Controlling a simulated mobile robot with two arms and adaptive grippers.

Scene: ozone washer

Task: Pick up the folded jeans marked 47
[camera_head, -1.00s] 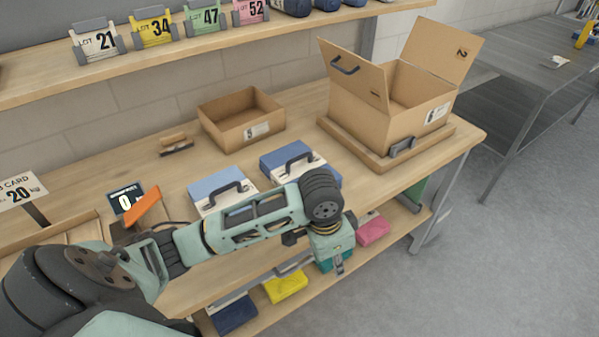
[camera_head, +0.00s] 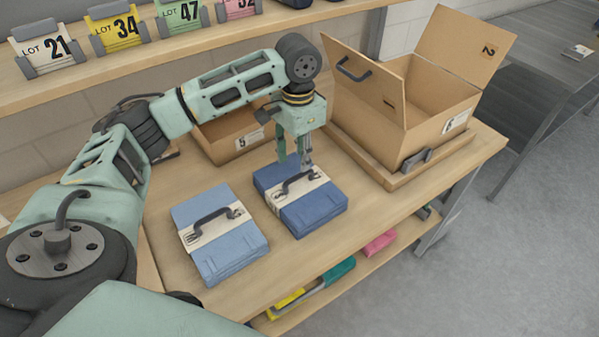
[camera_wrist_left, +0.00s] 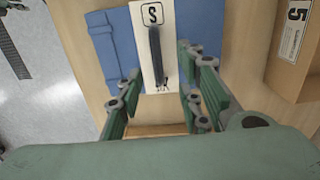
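Two folded jeans with pale bands and dark handles lie side by side on the wooden table: a darker blue pair (camera_head: 318,214) and a lighter blue pair (camera_head: 234,262). I cannot read a 47 on either. My left gripper (camera_head: 294,158) is over the back part of the darker pair, fingers pointing down. In the left wrist view the gripper (camera_wrist_left: 159,62) is open, its fingers on either side of the dark handle of blue jeans (camera_wrist_left: 118,42) whose band shows an S. Nothing is held. My right gripper is out of view.
An open box (camera_head: 429,124) stands on a wooden tray at the right. A low carton (camera_head: 228,145) is behind my left arm. Lot cards, including a green 47 (camera_head: 182,14), stand on the upper shelf. More folded items lie on the lower shelf. The table's front is clear.

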